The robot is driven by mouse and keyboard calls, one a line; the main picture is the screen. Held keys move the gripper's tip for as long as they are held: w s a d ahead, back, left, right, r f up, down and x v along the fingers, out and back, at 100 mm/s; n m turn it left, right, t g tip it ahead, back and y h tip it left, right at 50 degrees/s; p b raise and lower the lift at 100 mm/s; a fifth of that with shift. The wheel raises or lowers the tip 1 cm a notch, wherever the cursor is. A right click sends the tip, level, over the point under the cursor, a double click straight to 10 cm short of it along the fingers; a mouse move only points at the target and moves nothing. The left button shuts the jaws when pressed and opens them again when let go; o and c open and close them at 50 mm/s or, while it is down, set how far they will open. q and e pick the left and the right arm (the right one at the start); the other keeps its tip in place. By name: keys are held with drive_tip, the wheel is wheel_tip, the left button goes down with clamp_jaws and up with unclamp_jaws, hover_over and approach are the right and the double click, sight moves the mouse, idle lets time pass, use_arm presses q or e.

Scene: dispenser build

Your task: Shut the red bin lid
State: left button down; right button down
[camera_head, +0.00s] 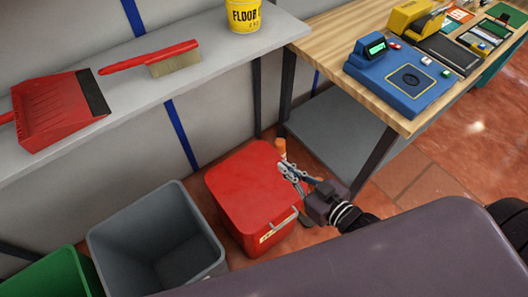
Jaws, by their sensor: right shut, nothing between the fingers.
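The red bin (256,235) stands on the floor below the grey shelf. Its red lid (243,185) lies flat over the top and looks shut; a small gap cannot be ruled out from here. A pale label and a grey strip show on its front. My right gripper (289,172) is at the lid's right edge, its fingers shut and empty. Whether the fingertips touch the lid cannot be told. My left gripper is out of view.
An open grey bin (107,243) and a green bin (55,275) stand to the left. A red dustpan (50,110), brush (150,58) and yellow tub (243,14) sit on the shelf (215,60). A wooden bench (335,50) with a blue device (400,80) is at right.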

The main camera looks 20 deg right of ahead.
drive_tip(key=p+x, duration=0.1)
drive_tip(key=x, duration=0.9)
drive_tip(key=s+f, duration=0.1)
drive_tip(key=s+d+f, duration=0.1)
drive_tip(key=f, duration=0.1)
drive_tip(key=shift+s+f+p, duration=0.1)
drive_tip(key=shift+s+p, duration=0.2)
drive_tip(key=shift+p, duration=0.05)
drive_tip(key=shift+f, duration=0.1)
drive_tip(key=s+d+f+t+b, duration=0.1)
drive_tip(key=s+d+f+b, duration=0.2)
drive_tip(key=s+f+b, duration=0.5)
wheel_tip(320, 180, down, 3)
drive_tip(key=shift+f+y+b, duration=0.1)
drive_tip(key=shift+y+b, duration=0.2)
drive_tip(key=shift+b, duration=0.2)
drive_tip(key=shift+s, duration=0.15)
